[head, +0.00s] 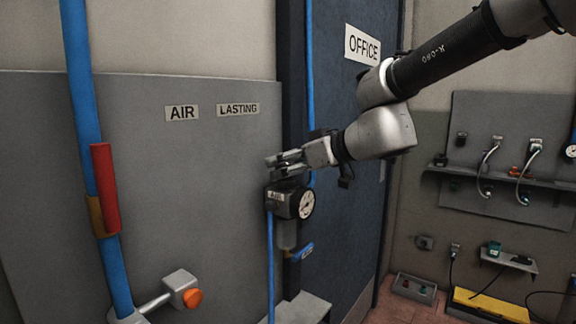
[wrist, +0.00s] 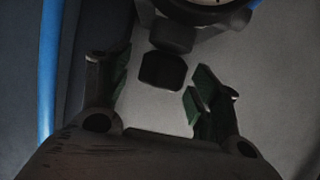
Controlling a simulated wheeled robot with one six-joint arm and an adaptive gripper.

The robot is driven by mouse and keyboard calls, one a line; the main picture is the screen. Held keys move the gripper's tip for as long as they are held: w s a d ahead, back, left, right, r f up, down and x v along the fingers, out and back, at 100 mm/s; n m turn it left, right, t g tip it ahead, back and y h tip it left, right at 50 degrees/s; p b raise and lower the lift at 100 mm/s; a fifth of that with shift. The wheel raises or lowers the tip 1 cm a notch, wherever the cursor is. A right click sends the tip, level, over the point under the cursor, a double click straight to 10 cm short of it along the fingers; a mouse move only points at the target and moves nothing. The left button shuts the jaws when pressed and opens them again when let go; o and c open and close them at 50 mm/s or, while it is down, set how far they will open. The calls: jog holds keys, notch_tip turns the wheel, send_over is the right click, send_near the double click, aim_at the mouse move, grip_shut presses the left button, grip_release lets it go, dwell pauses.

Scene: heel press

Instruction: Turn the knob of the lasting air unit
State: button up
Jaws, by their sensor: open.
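The air unit (head: 283,204) is a dark block with an AIR tag, mounted below the LASTING sign (head: 238,109). A round white gauge (head: 307,204) is on its right side, and its rim shows at the top of the wrist view (wrist: 205,8). My gripper (head: 272,160) is just above the unit, fingers pointing left, open and empty. In the wrist view the two fingers (wrist: 160,80) are spread apart. A dark square piece (wrist: 162,72) shows between and beyond them, apart from both; it may be the knob. In the head view the knob cannot be made out clearly.
A blue pipe (head: 90,170) with a red sleeve (head: 105,189) runs down the left. A blue lever (head: 302,252) sits below the unit. The blue OFFICE door (head: 345,235) is behind my arm. A shelf panel (head: 510,120) hangs at right.

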jog(key=shift+w+a, duration=0.1)
jog(key=shift+f, duration=0.1)
jog(key=c, duration=1)
jog(key=shift+c, duration=0.2)
jog(key=shift+m, duration=0.3)
